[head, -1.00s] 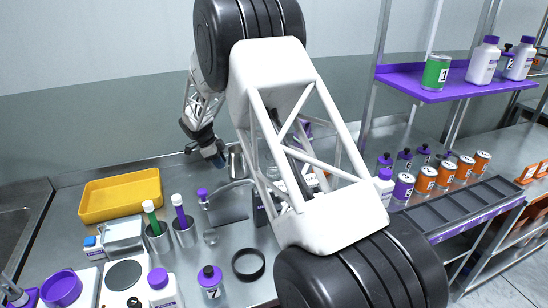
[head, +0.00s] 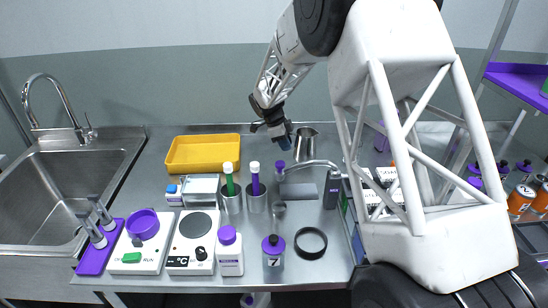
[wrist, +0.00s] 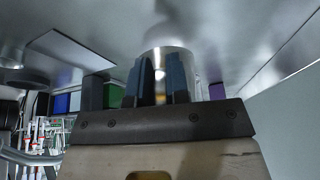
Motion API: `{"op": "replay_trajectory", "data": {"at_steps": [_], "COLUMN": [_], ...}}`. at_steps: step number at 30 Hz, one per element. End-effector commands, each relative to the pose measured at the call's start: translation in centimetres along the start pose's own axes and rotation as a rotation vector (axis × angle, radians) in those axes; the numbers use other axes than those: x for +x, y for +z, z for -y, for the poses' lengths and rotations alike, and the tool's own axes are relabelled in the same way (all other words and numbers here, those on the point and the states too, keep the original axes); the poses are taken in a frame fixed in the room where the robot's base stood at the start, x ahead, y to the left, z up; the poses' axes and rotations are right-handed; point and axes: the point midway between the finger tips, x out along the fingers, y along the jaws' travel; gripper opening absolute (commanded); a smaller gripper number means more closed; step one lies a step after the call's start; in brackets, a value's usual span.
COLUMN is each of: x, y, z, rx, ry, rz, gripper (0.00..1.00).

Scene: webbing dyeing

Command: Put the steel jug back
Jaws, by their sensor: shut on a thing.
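The steel jug (head: 306,144) is upright at the back of the steel counter, to the right of the yellow tray. My gripper (head: 287,140) reaches it from its left side in the head view. In the wrist view the blue-padded fingers (wrist: 160,80) are shut on the jug (wrist: 170,52), with its shiny wall between them. I cannot tell whether the jug's base touches the counter.
A yellow tray (head: 203,153) lies left of the jug. Steel beakers with a green-handled and a purple-handled tool (head: 255,186), a grey plate (head: 298,191) and a black ring (head: 310,242) stand nearer. A sink (head: 70,190) is at the left.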

Motion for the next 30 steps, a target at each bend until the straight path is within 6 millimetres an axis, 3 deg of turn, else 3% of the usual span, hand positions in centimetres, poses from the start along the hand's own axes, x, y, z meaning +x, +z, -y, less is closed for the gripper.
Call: {"op": "replay_trajectory", "data": {"at_steps": [9, 18, 24, 30], "x": [-2.4, -3.5, -3.9, -3.9], "y": [2.3, 3.6, 3.9, 4.0], "z": [-6.6, -11.7, -13.2, -13.5], "rx": [-0.092, -0.163, -0.183, -0.188], "ry": [-0.041, -0.07, -0.079, -0.081], "rz": [0.0, -0.001, -0.001, -0.001], "gripper": [0.0, 0.0, 0.0, 0.0]}}
